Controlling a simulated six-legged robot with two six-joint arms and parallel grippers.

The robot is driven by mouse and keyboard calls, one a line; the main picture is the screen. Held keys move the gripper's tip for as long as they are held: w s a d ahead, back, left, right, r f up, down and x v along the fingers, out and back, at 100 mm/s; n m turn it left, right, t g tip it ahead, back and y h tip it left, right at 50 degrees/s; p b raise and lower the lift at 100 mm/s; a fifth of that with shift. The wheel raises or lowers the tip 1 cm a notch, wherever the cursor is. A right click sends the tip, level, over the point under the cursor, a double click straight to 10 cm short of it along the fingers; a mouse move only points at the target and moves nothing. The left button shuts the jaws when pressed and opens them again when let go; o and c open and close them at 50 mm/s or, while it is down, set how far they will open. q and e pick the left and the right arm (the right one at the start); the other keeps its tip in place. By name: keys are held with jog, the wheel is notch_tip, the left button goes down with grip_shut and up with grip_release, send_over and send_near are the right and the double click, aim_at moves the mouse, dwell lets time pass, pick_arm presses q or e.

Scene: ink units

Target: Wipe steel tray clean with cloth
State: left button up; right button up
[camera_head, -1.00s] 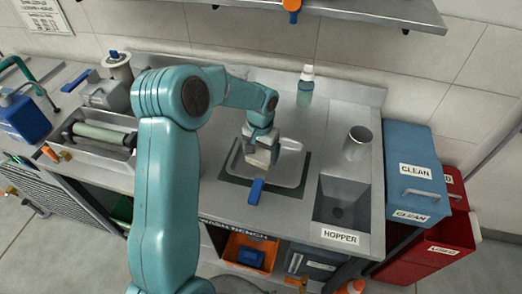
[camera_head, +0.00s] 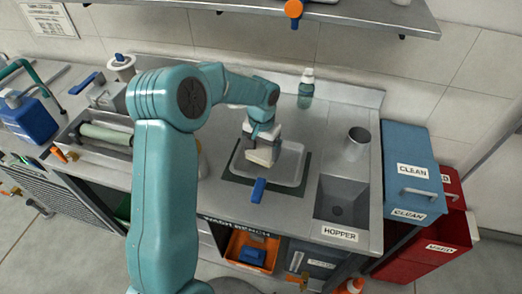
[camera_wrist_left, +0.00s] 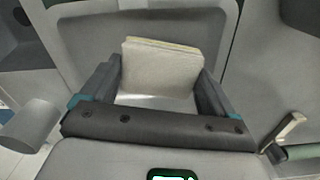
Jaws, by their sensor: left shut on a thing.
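My left gripper (camera_head: 262,140) is shut on a folded off-white cloth (camera_head: 263,155). In the left wrist view the cloth (camera_wrist_left: 160,68) sits between the two dark fingers of the gripper (camera_wrist_left: 160,85). The steel tray (camera_head: 290,176) is a shallow rounded pan on a dark green mat (camera_head: 236,180) on the bench. The gripper and cloth are over the left and middle part of the tray and hide some of it. I cannot tell whether the cloth touches the tray floor. My right gripper is not in view.
A blue-handled thing (camera_head: 258,190) lies at the tray's front edge. A sunken hopper (camera_head: 342,198) and a metal cup (camera_head: 357,142) are to the right, a bottle (camera_head: 306,88) behind. A roller in a trough (camera_head: 105,134) is at left. Blue and red bins stand far right.

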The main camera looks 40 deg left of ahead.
pick_arm(q)
jog(key=shift+r+p, duration=1.1)
jog(key=shift+r, duration=0.95)
